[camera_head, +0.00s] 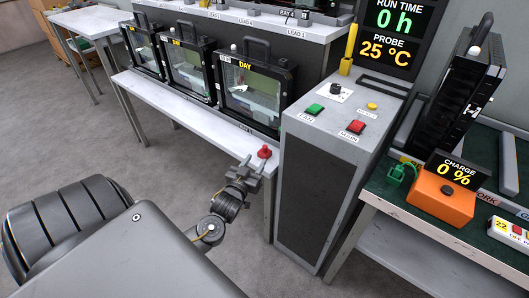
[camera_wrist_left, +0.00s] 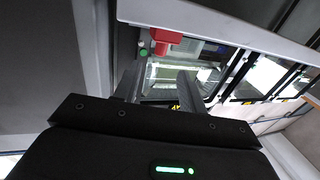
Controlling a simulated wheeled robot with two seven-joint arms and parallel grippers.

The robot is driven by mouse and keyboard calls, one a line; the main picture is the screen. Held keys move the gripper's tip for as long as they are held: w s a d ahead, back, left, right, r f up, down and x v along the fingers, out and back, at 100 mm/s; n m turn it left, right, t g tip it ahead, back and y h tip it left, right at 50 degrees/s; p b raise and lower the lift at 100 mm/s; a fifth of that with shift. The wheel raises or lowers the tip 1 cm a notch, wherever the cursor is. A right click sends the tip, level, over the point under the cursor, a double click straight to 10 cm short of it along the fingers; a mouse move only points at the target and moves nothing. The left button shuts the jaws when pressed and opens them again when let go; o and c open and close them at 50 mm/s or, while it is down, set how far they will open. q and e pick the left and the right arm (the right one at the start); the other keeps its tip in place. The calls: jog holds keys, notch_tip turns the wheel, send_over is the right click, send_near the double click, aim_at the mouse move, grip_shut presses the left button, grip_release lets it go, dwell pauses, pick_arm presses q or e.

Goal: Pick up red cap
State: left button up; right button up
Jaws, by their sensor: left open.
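The red cap (camera_head: 264,152) sits at the right end of the white bench, close to its front edge and beside the grey cabinet. It also shows near the top of the left wrist view (camera_wrist_left: 163,40), beyond my fingertips. My left gripper (camera_head: 247,166) is open and empty, just left of and in front of the cap in the head view, apart from it. Its two spread fingers also show in the left wrist view (camera_wrist_left: 158,76). My right gripper is in neither view.
The grey cabinet (camera_head: 318,185) with green and red buttons stands close on the right. A green-topped bench (camera_head: 405,208) holds an orange charger box (camera_head: 440,196).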

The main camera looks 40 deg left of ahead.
aim_at(264, 148)
pick_arm(q)
jog(key=x, duration=0.8)
jog(key=shift+f+b, duration=0.15)
jog(key=shift+b, duration=0.25)
jog(key=shift+w+a, duration=0.2)
jog(key=shift+w, duration=0.25)
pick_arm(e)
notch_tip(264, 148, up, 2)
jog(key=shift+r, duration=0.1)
pick_arm(q)
jog(key=shift+c, duration=0.9)
grip_shut()
